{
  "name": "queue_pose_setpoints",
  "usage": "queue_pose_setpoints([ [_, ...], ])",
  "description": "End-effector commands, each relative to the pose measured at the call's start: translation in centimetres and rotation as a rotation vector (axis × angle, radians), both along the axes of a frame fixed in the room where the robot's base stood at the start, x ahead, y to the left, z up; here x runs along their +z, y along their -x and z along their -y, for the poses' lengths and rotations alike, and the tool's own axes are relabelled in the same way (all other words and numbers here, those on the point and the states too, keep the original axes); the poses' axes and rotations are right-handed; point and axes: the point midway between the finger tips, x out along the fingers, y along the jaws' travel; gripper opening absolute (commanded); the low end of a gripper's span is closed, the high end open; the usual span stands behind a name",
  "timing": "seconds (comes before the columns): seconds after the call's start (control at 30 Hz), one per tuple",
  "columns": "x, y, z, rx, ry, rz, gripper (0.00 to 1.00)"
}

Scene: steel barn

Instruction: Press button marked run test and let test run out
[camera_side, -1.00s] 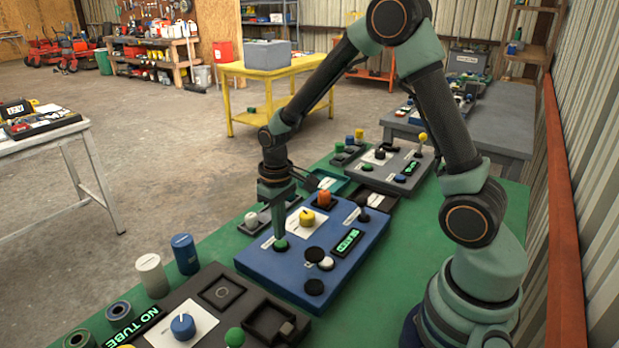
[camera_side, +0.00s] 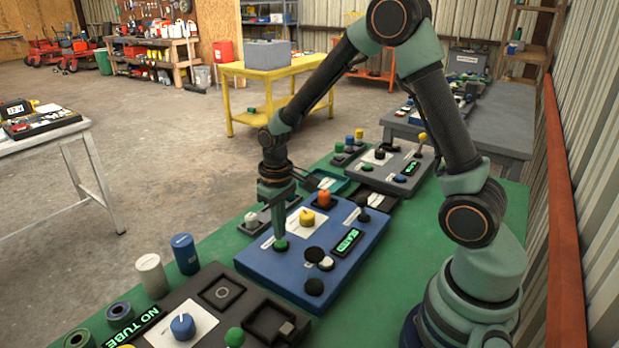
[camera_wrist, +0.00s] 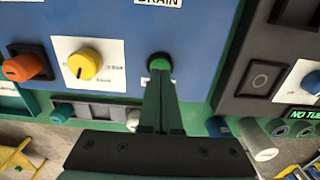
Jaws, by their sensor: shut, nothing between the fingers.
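A blue control panel (camera_side: 262,268) lies on the green bench. A green button (camera_side: 281,244) sits near its left edge; it also shows in the wrist view (camera_wrist: 160,62). My gripper (camera_side: 280,238) is shut and empty, pointing down, with its tips at the green button, seemingly touching it. The white label beside this button is mostly hidden behind my fingers in the wrist view, so I cannot read it. The panel's display (camera_side: 347,242) is lit with green letters, possibly "BLAND". No label reading "run test" is legible.
The blue panel also carries a yellow knob (camera_side: 307,217), an orange knob (camera_side: 323,198) and black round buttons (camera_side: 314,287). A dark panel (camera_side: 205,310) with a "NO TUBE" display (camera_side: 133,326) lies in front. A grey panel (camera_side: 392,165) lies behind.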

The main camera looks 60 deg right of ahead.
Motion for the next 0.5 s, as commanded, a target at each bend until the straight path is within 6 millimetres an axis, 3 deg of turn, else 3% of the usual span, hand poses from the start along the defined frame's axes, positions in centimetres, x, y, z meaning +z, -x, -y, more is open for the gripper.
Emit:
queue_pose_setpoints([
  [0.5,-0.90,-0.01,0.00,0.000,0.000,0.000,0.00],
])
